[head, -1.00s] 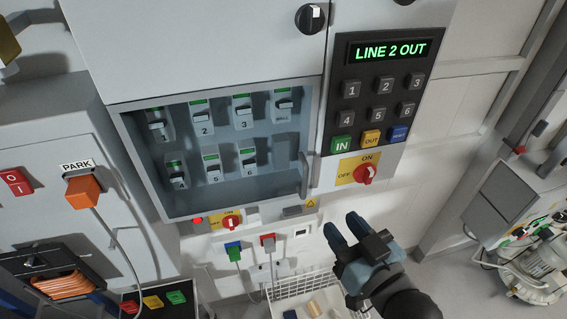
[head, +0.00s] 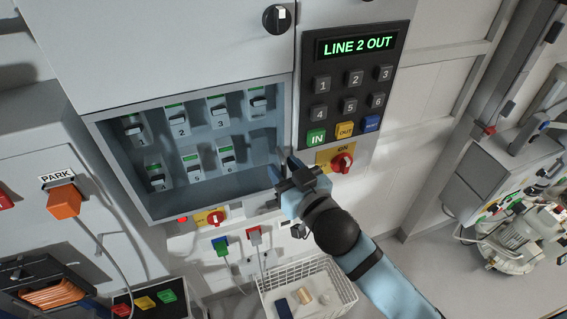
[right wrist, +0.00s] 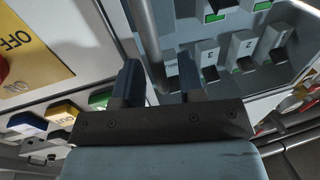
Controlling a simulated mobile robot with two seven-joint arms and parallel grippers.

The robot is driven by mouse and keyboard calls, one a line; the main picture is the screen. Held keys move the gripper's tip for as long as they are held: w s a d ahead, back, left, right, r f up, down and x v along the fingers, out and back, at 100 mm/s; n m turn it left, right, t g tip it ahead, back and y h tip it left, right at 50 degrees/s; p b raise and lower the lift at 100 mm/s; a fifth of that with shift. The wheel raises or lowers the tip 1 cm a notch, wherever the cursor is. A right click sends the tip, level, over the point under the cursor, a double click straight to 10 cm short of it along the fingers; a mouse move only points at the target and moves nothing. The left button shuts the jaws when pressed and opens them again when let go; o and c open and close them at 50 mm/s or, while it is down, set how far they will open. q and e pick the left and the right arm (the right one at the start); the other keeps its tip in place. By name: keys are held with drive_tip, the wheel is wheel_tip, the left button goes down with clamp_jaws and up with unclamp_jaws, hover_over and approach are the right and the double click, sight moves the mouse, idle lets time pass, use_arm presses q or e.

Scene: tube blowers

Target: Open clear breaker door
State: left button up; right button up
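The clear breaker door (head: 240,185) covers the grey breaker cabinet and looks closed, with rows of numbered breakers behind it. Its upright bar handle at the right edge is mostly hidden by my gripper in the head view. The handle (right wrist: 146,30) shows plainly in the right wrist view, running down between my fingers. My right gripper (head: 281,174) is at the door's lower right. In the right wrist view its two fingers (right wrist: 158,82) are apart, one on each side of the bar, with gaps visible. My left gripper is not in view.
A keypad panel (head: 348,90) reading LINE 2 OUT and a red rotary switch (head: 342,163) are just right of the door. Another red switch (head: 215,217) sits below it. A white wire basket (head: 345,287) stands underneath. An orange PARK plug (head: 63,202) is at left.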

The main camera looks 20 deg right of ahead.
drive_tip(key=shift+w, duration=0.25)
clamp_jaws()
drive_tip(key=shift+s, duration=0.15)
